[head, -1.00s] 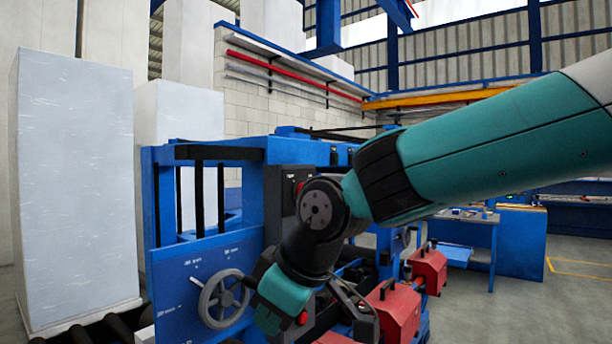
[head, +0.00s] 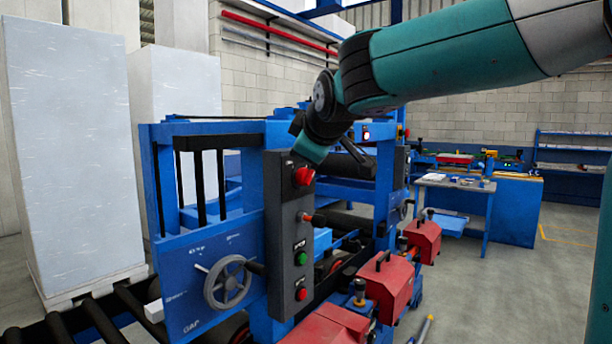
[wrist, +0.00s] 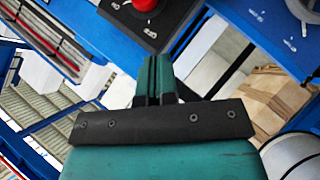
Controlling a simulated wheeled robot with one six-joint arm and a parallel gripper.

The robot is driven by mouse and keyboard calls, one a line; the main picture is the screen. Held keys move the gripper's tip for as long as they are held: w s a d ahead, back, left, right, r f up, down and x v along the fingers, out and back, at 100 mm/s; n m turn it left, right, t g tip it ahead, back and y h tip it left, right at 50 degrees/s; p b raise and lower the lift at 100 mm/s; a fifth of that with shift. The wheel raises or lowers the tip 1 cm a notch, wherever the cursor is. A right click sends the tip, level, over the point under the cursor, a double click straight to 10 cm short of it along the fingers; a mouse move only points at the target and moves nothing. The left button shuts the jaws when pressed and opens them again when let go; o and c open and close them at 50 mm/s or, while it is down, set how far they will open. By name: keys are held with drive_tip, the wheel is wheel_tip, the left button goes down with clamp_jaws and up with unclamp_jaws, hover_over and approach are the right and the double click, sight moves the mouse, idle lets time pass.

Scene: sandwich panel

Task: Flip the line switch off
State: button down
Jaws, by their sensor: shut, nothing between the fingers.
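A dark control panel (head: 290,235) stands upright on the blue machine. It carries a red rotary knob (head: 303,177) at the top, a small red-tipped lever (head: 314,219), a green button (head: 300,258) and a red button (head: 301,294). I cannot read which label marks the line switch. My gripper's teal body (head: 311,150) is just above the red knob in the head view; its fingertips are hard to make out there. In the wrist view my gripper (wrist: 154,62) is shut and empty, and the red knob (wrist: 144,4) is at the top edge, apart from the fingertips.
A handwheel (head: 228,282) sits left of the panel. Red housings (head: 385,283) stand to its right. A roller conveyor (head: 85,325) and tall white stacks (head: 75,150) are at left. A blue workbench (head: 460,195) stands behind on the right, with open floor near it.

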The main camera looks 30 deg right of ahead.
sight(302, 183)
drive_tip(key=p+x, duration=0.1)
drive_tip(key=x, duration=0.2)
drive_tip(key=d+p+x, duration=0.1)
drive_tip(key=x, duration=0.2)
drive_tip(key=p+x, duration=0.1)
drive_tip(key=x, duration=0.2)
drive_tip(key=shift+s+d+f+p, duration=0.2)
drive_tip(key=shift+f+p, duration=0.2)
drive_tip(key=shift+w+d+f, duration=0.25)
drive_tip(key=shift+d+f, duration=0.2)
drive_tip(key=shift+f, duration=0.3)
drive_tip(key=shift+d, duration=0.1)
